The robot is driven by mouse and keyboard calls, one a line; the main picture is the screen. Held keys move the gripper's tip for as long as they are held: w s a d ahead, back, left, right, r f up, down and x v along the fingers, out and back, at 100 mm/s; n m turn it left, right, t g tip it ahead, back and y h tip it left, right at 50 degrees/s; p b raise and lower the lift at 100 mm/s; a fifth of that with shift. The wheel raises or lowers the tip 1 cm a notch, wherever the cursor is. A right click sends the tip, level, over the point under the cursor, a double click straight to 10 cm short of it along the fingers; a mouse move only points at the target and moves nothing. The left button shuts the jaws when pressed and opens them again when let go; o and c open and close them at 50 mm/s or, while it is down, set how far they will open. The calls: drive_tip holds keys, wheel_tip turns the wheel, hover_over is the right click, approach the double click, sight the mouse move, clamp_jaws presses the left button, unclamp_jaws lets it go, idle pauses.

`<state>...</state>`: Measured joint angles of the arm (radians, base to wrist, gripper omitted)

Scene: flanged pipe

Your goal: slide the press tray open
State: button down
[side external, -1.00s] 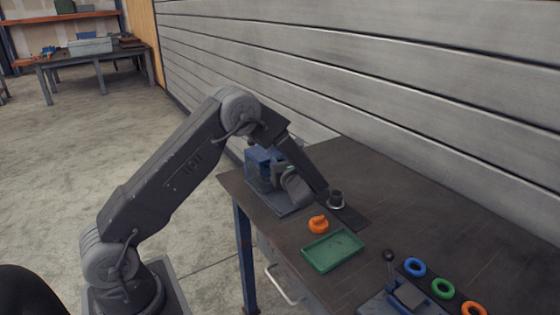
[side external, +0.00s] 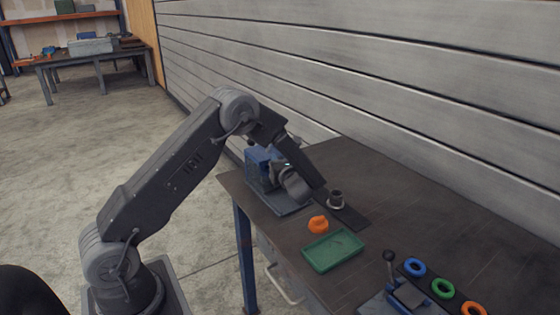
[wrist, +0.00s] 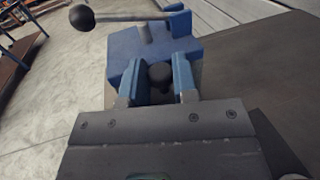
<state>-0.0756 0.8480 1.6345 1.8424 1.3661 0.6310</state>
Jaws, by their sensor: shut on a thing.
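The blue press (side external: 260,163) stands at the far left end of the bench. It also fills the middle of the wrist view (wrist: 125,45), with its lever and black ball (wrist: 82,17) at upper left. A flat grey plate (side external: 290,208), which looks like the press's base or tray, lies in front of it. My gripper (wrist: 158,82) is at the front of the press. Its two blue-tipped fingers stand on either side of a dark round knob (wrist: 159,74) and are shut on it. In the side view my gripper hides the press's front, including the knob.
Blue, green and orange rings (side external: 443,288) lie at lower right. The slatted wall (side external: 400,80) runs behind.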

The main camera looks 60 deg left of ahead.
drive_tip(key=d, duration=1.1)
drive_tip(key=c, duration=1.2)
unclamp_jaws()
drive_tip(key=shift+a, duration=0.1)
drive_tip(key=v, duration=1.4)
